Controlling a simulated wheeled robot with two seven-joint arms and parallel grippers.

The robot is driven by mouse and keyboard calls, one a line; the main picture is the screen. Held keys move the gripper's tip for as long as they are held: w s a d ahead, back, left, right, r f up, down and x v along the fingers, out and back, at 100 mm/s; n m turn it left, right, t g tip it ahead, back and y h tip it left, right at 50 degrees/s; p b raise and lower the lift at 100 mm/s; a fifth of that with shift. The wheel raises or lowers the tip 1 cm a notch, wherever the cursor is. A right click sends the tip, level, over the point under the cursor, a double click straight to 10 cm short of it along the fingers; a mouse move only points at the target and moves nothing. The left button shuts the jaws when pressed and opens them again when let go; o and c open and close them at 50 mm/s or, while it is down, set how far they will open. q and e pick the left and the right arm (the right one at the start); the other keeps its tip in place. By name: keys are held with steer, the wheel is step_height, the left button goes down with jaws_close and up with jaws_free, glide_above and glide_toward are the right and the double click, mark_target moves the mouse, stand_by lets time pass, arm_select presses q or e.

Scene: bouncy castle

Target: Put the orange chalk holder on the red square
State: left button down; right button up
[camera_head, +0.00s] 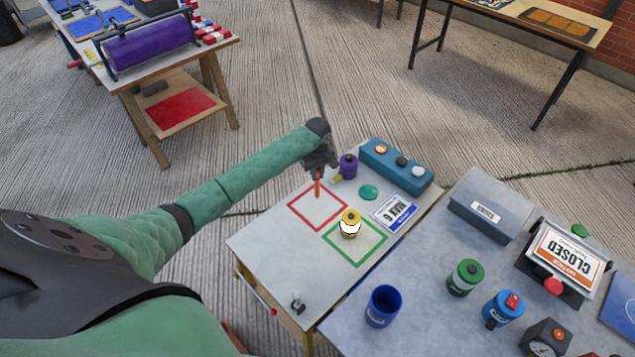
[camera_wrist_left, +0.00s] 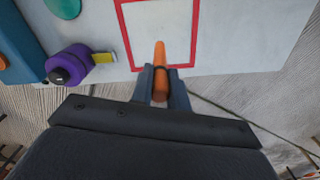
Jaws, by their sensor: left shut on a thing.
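The orange chalk holder (camera_head: 317,187) is a thin orange stick held pointing down in my left gripper (camera_head: 317,174). It also shows in the left wrist view (camera_wrist_left: 160,56), between the two fingers. In the head view its lower end appears over the far part of the red square (camera_head: 304,219), an outline on the light table top. I cannot tell whether the tip touches the table. The red square's inside looks empty apart from the holder over it. It also shows in the left wrist view (camera_wrist_left: 197,30). My right gripper is not in view.
A purple tape measure (camera_head: 348,166) stands close beside the gripper. A teal block with knobs (camera_head: 410,178), a sign (camera_head: 394,211) and a green disc (camera_head: 369,192) lie behind.

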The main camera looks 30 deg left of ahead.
mark_target(318, 180)
arm_select(q)
steer(key=shift+f+p, duration=0.7)
steer(key=shift+f, duration=1.55)
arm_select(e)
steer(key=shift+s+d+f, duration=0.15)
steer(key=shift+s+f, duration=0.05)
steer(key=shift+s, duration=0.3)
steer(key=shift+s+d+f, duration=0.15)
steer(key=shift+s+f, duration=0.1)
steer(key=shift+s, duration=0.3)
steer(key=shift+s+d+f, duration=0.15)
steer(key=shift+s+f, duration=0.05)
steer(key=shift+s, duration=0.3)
arm_select(q)
steer(key=shift+f, duration=0.15)
steer(key=c, duration=1.4)
jaws_free()
steer(key=shift+o, duration=0.2)
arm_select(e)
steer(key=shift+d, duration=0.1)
arm_select(q)
steer(key=shift+r, duration=0.6)
step_height(318, 180, up, 10)
steer(key=b, duration=0.3)
steer(key=shift+r, duration=0.55)
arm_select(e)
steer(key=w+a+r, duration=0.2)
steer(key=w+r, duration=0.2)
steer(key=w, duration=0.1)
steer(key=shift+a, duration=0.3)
